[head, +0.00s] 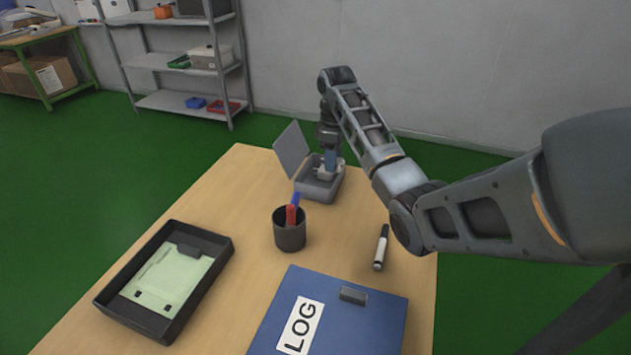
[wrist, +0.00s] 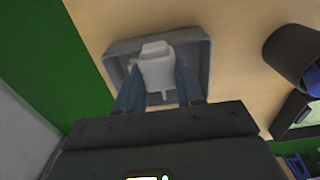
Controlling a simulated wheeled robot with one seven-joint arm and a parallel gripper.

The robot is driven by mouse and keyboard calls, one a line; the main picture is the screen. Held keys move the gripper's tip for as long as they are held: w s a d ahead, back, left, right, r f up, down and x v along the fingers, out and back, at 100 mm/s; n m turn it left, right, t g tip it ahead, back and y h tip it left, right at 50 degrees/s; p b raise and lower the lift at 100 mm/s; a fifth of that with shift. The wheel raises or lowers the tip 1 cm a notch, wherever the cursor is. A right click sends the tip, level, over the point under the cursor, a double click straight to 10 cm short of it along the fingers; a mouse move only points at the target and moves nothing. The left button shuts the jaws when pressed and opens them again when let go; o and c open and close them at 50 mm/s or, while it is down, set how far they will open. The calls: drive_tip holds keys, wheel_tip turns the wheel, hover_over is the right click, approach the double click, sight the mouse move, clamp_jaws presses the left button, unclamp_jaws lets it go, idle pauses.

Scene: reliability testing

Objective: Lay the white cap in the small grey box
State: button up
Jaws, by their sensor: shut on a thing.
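The small grey box (head: 310,187) stands at the far end of the wooden table, with its lid (head: 290,150) raised on the left side. My gripper (head: 329,167) points down into the box opening. In the wrist view my gripper (wrist: 160,88) has its two blue-grey fingers on either side of the white cap (wrist: 157,66), shut on it. The cap is inside the outline of the grey box (wrist: 122,47). I cannot tell whether the cap touches the box floor. In the head view the cap is mostly hidden by the fingers and the box wall.
A dark pen cup (head: 289,236) with red and blue pens stands close in front of the box. A marker (head: 381,247) lies to the right. A black tray (head: 220,252) and a blue LOG binder (head: 385,318) lie nearer.

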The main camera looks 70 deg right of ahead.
drive_tip(key=w+a+f, duration=0.2)
drive_tip(key=w, duration=0.1)
drive_tip(key=shift+w+a+f, duration=0.2)
drive_tip(key=shift+a+f, duration=0.1)
drive_tip(key=shift+f, duration=2.05)
drive_tip(key=shift+f, duration=0.15)
drive_tip(key=o, duration=0.7)
drive_tip(key=shift+o, duration=0.2)
wheel_tip(320, 180, up, 12)
drive_tip(key=p, duration=0.1)
drive_tip(key=shift+r+p, duration=0.2)
drive_tip(key=shift+p, duration=0.2)
